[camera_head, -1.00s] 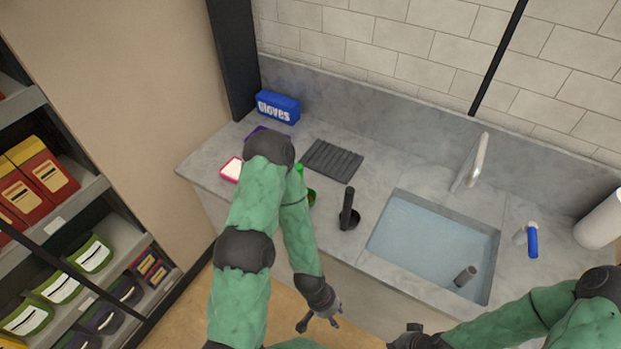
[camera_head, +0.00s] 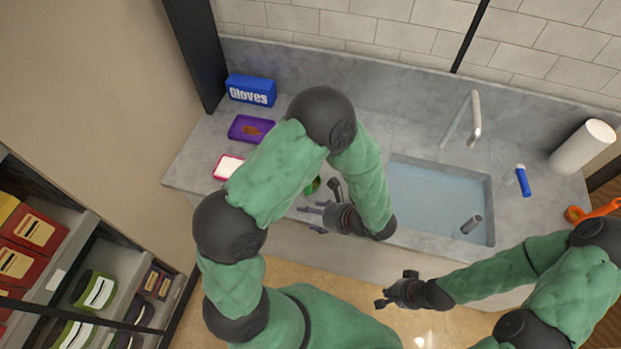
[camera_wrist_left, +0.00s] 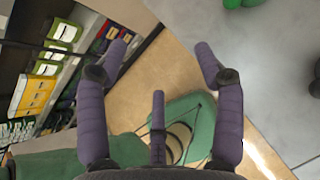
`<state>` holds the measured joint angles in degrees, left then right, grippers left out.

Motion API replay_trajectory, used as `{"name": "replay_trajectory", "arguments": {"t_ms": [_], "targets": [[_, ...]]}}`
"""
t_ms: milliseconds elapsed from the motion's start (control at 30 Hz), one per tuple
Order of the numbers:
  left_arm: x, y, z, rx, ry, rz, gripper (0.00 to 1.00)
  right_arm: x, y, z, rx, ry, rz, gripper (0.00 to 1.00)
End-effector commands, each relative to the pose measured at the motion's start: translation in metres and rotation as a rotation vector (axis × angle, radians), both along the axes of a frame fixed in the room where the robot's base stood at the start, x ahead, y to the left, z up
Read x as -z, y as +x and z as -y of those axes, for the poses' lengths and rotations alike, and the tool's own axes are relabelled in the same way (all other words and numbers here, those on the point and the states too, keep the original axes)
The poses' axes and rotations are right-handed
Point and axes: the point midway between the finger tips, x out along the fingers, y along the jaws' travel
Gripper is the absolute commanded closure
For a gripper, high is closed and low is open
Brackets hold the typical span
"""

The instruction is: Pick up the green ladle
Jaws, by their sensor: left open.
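The green ladle (camera_head: 313,185) shows only in part in the head view, on the counter's front strip behind my left arm. Its handle is hidden by the arm. A green rounded part of it (camera_wrist_left: 240,3) shows at the top edge of the left wrist view. My left gripper (camera_head: 308,216) is open and empty at the counter's front edge, just in front of the ladle and apart from it. Its spread fingers also show in the left wrist view (camera_wrist_left: 160,75). My right gripper (camera_head: 383,298) is in front of the counter; its finger opening is too small to judge.
A dark ladle (camera_head: 335,188) stands close to the left gripper. The sink (camera_head: 440,190) is to the right, with an orange ladle (camera_head: 597,211) beyond. Shelves (camera_head: 60,270) stand lower left.

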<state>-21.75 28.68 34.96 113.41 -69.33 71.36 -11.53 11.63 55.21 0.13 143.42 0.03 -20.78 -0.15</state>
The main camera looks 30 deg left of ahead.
Motion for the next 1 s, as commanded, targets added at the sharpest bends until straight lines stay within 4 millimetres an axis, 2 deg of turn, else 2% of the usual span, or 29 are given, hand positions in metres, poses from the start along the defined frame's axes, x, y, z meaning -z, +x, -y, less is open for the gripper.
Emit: {"name": "replay_trajectory", "arguments": {"t_ms": [33,100,200,300,600,867,1000], "targets": [[-0.022,0.016,0.001,0.067,0.063,0.04,0.32,-0.005,0.0,0.0,0.0,0.0,0.0,1.0],[-0.046,0.035,0.002,0.143,0.144,0.088,0.32,-0.007,0.0,0.0,0.0,0.0,0.0,1.0],[-0.071,0.052,0.005,0.21,0.223,0.141,0.32,-0.01,0.0,0.0,0.0,0.0,-0.001,1.0],[-0.083,0.061,0.006,0.238,0.262,0.169,0.32,-0.01,0.0,0.0,0.0,0.0,-0.001,1.0],[-0.07,0.076,-0.029,0.241,0.273,0.173,0.32,-0.006,0.0,0.0,0.0,0.0,-0.001,1.0],[-0.064,0.082,-0.043,0.242,0.271,0.173,0.32,-0.005,0.0,0.0,0.0,0.0,-0.001,1.0],[-0.061,0.091,-0.058,0.239,0.272,0.174,0.32,-0.004,0.0,0.0,0.0,0.0,-0.001,1.0]]}}
